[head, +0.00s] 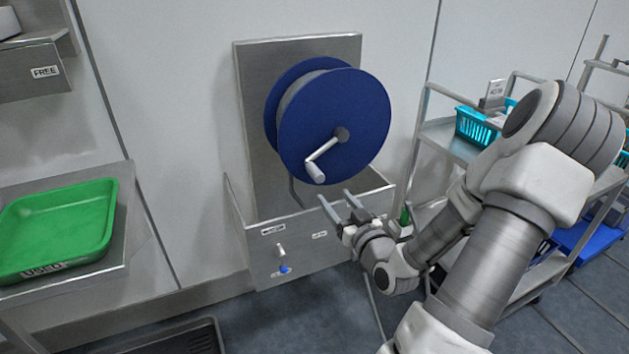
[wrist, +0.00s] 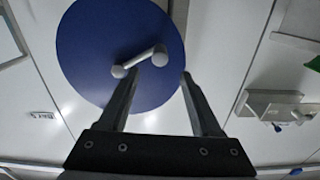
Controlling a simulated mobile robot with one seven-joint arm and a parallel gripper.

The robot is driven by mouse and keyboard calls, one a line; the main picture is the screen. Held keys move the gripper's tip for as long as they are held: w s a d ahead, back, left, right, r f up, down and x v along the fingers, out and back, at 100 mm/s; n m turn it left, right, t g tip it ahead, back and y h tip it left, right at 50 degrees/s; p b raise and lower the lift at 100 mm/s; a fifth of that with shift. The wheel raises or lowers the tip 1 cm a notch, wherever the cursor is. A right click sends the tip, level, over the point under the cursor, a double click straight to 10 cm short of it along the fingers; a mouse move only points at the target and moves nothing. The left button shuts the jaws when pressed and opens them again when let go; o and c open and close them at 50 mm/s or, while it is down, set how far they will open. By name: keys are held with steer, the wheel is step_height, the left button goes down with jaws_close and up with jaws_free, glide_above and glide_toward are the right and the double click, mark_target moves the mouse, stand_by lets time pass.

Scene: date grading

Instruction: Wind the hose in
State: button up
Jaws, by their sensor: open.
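The blue hose reel (head: 345,115) is mounted on a steel wall panel, with a grey drum between its two discs. Its crank (head: 325,153) points down and left from the hub and ends in a pale handle (head: 315,173). A grey hose (head: 293,190) hangs from the reel into the steel trough. My gripper (head: 337,197) is open and empty, just below and right of the handle. I see no contact.
The steel trough (head: 305,255) with a small tap and blue knob is below the reel. A steel cart (head: 455,150) with a teal basket (head: 478,126) stands at right. A green tray (head: 55,228) is on the left table. A thin line crosses the floor beneath my arm.

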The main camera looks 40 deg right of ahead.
mark_target(315, 173)
steer(key=b+x, duration=0.1)
steer(key=x, duration=1.1)
steer(key=shift+w+r+b, duration=0.1)
steer(key=shift+w+b, duration=0.25)
jaws_close()
stand_by(0.7)
